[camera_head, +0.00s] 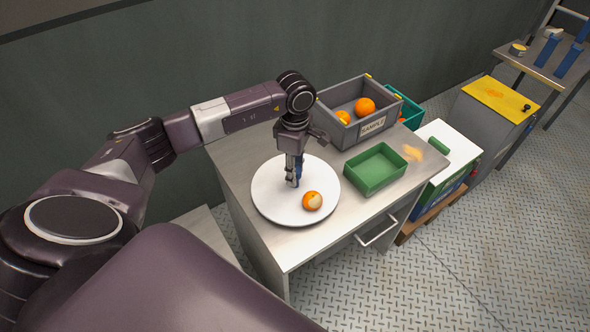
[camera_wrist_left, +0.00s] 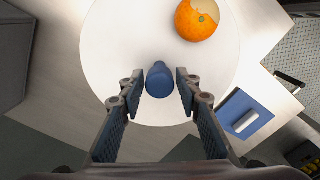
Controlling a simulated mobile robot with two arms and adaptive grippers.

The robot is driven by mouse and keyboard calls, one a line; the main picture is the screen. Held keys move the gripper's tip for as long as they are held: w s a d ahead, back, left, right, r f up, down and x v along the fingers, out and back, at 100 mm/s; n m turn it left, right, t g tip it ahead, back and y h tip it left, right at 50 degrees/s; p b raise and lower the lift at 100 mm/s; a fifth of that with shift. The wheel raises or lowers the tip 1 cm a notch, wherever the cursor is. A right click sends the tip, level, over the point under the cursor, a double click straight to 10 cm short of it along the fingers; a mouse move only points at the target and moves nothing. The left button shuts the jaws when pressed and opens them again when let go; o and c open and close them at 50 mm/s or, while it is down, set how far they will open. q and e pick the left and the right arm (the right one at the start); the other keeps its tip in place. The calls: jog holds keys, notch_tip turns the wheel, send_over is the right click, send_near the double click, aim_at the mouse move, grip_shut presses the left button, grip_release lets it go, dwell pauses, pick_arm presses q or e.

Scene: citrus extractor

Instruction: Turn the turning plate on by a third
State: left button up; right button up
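The turning plate (camera_head: 268,196) is a round white disc on the metal table, and it fills the upper middle of the left wrist view (camera_wrist_left: 110,50). A blue upright peg (camera_wrist_left: 159,80) stands near the plate's edge in the wrist view. An orange with a pale cut patch (camera_head: 312,201) lies on the plate, and it also shows in the wrist view (camera_wrist_left: 197,22). My left gripper (camera_head: 294,182) points down over the plate. Its fingers (camera_wrist_left: 160,88) are apart on both sides of the peg, with narrow gaps visible. My right gripper is not in view.
A grey crate labelled SAMPLE (camera_head: 343,137) with oranges stands at the table's back. A green tray (camera_head: 375,170) sits right of the plate. A drawer handle (camera_head: 377,231) sticks out at the front. The table's front corner is clear.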

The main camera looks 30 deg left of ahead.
pick_arm(q)
grip_shut()
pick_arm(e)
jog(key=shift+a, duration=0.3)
